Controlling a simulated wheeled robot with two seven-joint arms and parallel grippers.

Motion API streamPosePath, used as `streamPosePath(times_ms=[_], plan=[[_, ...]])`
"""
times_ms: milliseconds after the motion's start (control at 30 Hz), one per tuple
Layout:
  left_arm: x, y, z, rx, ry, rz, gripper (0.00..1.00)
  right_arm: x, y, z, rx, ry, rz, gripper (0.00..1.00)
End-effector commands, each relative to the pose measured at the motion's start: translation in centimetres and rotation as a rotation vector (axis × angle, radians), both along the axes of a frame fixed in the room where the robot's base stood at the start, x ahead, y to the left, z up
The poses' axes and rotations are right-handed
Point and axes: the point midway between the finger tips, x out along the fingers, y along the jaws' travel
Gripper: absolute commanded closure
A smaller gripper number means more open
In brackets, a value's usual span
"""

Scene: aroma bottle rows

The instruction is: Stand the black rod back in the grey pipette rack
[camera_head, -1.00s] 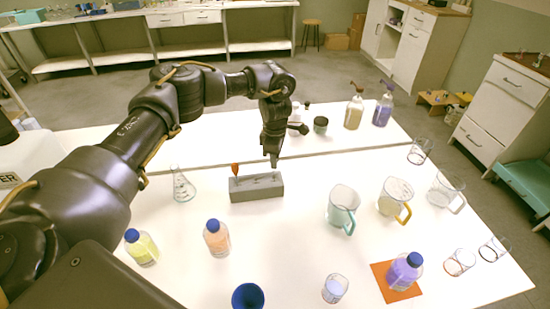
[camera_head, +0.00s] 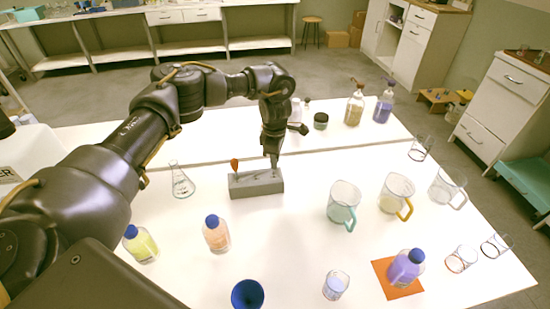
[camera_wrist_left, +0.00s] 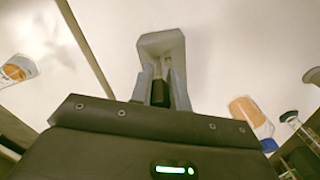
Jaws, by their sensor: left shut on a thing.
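The grey pipette rack (camera_head: 256,188) is a low block on the white table, and an orange-topped piece (camera_head: 235,164) stands in its left end. My left gripper (camera_head: 273,162) points down at the right part of the rack, its tips close to the rack top. In the left wrist view, its two fingers are shut on the dark end of the black rod (camera_wrist_left: 160,93), with the rack (camera_wrist_left: 160,42) just past them. The rod's lower part is mostly hidden, and I cannot tell how far it is in a hole. My right gripper is not in view.
A flask (camera_head: 181,183) stands left of the rack. Yellow (camera_head: 141,246) and orange (camera_head: 216,235) bottles stand in front, with a blue cup (camera_head: 247,294). Glass jugs (camera_head: 343,203) stand to the right, and a purple bottle (camera_head: 405,270) on an orange mat. A small jar (camera_head: 320,121) stands behind.

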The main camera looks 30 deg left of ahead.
Motion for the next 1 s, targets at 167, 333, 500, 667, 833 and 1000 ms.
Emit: streamPosePath(times_ms=[167, 333, 500, 667, 833, 1000], plan=[[0.00, 0.00, -0.36, 0.000, 0.000, 0.000, 0.99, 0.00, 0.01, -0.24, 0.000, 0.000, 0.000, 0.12], [0.01, 0.00, -0.33, 0.000, 0.000, 0.000, 0.99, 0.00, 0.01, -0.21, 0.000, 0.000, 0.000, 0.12], [0.01, 0.00, -0.32, 0.000, 0.000, 0.000, 0.63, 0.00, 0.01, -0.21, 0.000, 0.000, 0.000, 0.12], [0.01, 0.00, -0.31, 0.000, 0.000, 0.000, 0.57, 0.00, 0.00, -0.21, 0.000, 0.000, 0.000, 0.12], [0.01, 0.00, -0.27, 0.000, 0.000, 0.000, 0.57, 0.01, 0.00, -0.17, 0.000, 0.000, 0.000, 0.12], [0.03, 0.01, 0.35, 0.000, -0.001, 0.000, 0.57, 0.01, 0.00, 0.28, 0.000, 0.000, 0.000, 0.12]])
